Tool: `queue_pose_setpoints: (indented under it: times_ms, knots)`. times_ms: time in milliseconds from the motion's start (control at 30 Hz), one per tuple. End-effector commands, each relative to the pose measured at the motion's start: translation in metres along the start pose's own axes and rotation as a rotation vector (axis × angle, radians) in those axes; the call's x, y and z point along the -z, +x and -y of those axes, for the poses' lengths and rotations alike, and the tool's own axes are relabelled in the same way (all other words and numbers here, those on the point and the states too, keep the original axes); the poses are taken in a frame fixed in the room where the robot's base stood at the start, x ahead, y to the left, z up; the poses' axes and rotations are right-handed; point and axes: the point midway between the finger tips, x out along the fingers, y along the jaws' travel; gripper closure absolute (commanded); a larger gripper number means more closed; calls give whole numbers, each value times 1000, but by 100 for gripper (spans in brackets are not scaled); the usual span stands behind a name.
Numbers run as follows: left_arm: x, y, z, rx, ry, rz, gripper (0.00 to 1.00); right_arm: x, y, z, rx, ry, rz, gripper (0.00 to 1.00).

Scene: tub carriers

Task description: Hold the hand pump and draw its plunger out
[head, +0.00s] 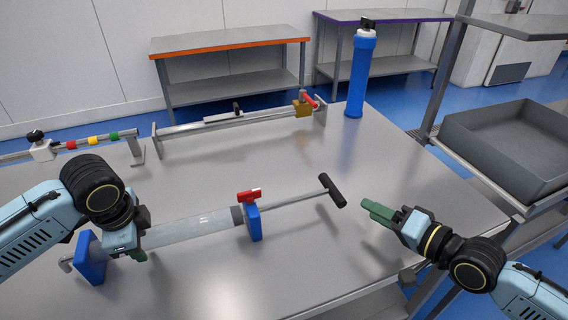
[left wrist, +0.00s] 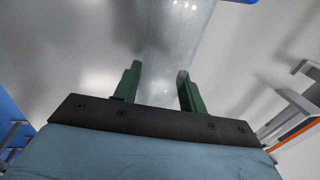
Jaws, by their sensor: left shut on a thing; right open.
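The hand pump (head: 195,229) lies across the table with a clear barrel between two blue end stands. Its plunger rod (head: 290,197) sticks out to the right and ends in a black T-handle (head: 331,190). A red clip (head: 249,196) sits on top of the right blue stand (head: 253,222). My left gripper (head: 139,250) is shut on the barrel near its left end; the left wrist view shows the clear barrel (left wrist: 172,50) between the green fingers (left wrist: 157,88). My right gripper (head: 374,209) is open and empty, a little right of the T-handle and apart from it.
A rail with a red lever (head: 309,99) and a tall blue cylinder (head: 360,75) stand at the back of the table. A rod with coloured rings (head: 93,140) is at the left. A grey tub (head: 505,145) is on a rack at the right. The table front is clear.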

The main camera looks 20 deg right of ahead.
Motion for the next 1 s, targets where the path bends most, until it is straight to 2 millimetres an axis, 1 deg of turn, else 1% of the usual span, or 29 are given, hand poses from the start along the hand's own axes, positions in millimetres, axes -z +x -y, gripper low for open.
queue_pose_setpoints:
  times_ms: [300, 333, 500, 767, 833, 933, 1000]
  knots:
    - [0, 0, 0, 0, 1, 2, 100, 0, 0, 0, 0, 0, 0, 57]
    - [0, 0, 0, 0, 1, 2, 56, 0, 0, 0, 0, 0, 0, 57]
    - [0, 0, 0, 0, 1, 1, 34, 0, 0, 0, 0, 0, 0, 57]
    - [0, 0, 0, 0, 1, 0, 33, 0, 0, 0, 0, 0, -1, 57]
    - [0, -3, 0, 0, 1, 0, 33, 0, 0, 0, 0, 0, -1, 57]
    - [0, -13, 0, 1, 1, -2, 33, 0, 0, 0, 0, 0, -1, 57]
    - [0, -26, 1, 4, 2, -1, 33, 0, 0, 0, 0, 0, -1, 57]
